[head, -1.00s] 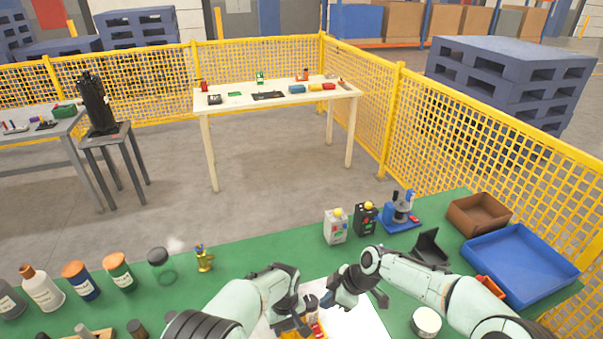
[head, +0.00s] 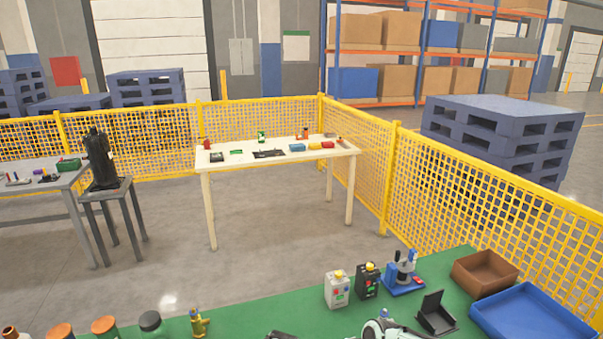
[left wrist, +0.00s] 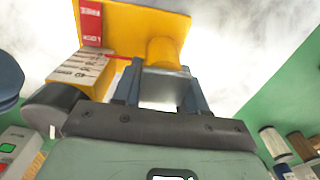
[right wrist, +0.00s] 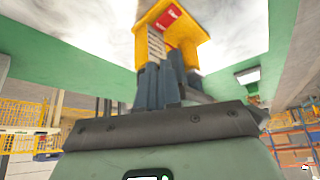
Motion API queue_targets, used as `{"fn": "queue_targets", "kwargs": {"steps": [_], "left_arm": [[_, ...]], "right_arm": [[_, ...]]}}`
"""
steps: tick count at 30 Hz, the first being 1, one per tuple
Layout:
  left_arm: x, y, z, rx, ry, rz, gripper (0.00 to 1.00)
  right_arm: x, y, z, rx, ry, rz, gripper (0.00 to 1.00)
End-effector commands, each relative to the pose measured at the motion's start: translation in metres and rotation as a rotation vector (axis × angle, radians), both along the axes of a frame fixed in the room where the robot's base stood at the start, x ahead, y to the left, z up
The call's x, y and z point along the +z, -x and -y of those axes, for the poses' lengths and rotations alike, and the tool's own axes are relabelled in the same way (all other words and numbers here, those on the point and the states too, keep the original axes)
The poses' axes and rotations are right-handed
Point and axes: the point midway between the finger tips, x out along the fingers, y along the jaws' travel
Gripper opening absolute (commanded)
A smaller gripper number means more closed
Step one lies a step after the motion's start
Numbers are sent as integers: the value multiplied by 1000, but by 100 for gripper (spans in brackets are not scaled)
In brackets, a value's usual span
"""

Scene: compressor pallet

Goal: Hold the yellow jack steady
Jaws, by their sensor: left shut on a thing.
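The yellow jack (left wrist: 160,24) fills the top of the left wrist view, with a red FREE/LOCK label and a white marked label on it. My left gripper (left wrist: 163,80) is shut on the jack, its two fingers either side of a yellow rounded part. In the right wrist view the jack (right wrist: 183,38) stands just beyond the fingertips of my right gripper (right wrist: 168,68). Those fingers look close together; whether they touch the jack or grip anything is unclear.
The green table (head: 258,318) carries two small button boxes (head: 338,290) (head: 368,281), a blue device (head: 404,273), a black stand (head: 436,314), a brown bin (head: 486,271) and a blue tray (head: 535,316). Capped bottles (head: 105,327) stand at left. Yellow fencing (head: 480,178) lies behind.

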Motion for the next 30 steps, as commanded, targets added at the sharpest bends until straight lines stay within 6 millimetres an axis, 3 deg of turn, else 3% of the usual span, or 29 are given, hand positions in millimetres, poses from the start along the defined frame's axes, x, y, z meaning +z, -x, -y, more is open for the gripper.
{"fn": "queue_targets", "kwargs": {"steps": [4, 14, 30], "left_arm": [[-5, 3, 3, -4, 1, -7, 0], [-5, 3, 3, -4, 1, -8, 0], [-5, 3, 2, -3, -1, -10, 0]], "right_arm": [[1, 3, -6, 10, -9, -3, 0], [2, 6, 3, 6, -6, -2, 0], [57, 5, 5, 3, -2, 1, 0]]}}
